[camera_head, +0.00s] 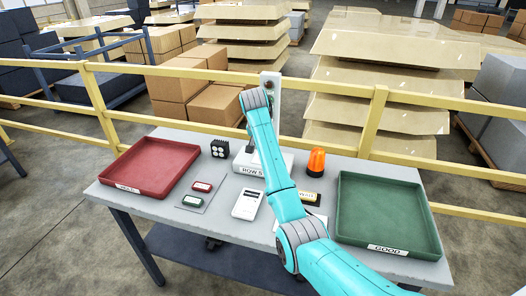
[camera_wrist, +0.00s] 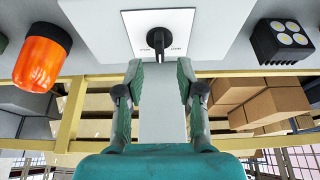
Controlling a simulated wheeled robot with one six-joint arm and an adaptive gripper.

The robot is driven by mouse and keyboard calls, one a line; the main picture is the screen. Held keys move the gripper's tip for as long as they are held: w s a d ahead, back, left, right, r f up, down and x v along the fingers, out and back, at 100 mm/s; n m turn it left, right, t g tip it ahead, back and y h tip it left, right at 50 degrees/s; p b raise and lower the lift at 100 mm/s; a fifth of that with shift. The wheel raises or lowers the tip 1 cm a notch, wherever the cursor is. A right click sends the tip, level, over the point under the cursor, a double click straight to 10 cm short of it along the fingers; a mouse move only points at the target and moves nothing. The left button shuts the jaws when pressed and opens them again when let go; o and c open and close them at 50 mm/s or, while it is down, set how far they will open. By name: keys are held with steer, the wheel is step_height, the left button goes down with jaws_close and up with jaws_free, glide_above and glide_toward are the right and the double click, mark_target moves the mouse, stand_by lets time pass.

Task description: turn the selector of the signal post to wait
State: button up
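The signal post (camera_head: 276,84) stands at the back of the table, rising from a white base (camera_head: 280,158) labelled ROW 5. My arm covers much of it in the head view. In the wrist view the selector (camera_wrist: 158,43) is a black knob on a white plate (camera_wrist: 186,22), its bar pointing down the picture. Small labels lie on both sides, too small to read surely. My gripper (camera_wrist: 160,68) is open and empty, its fingers apart on either side below the knob, with the grey post (camera_wrist: 162,120) showing between them. Contact with the knob is not visible.
An orange beacon (camera_head: 316,162) stands right of the base, a black lamp block (camera_head: 220,151) left. A red tray (camera_head: 152,166) and a green tray (camera_head: 384,212) flank them. A white handheld device (camera_head: 246,204) lies in front. A yellow railing (camera_head: 378,103) runs behind the table.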

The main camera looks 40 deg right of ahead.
steer(key=shift+x, duration=2.45)
jaws_close()
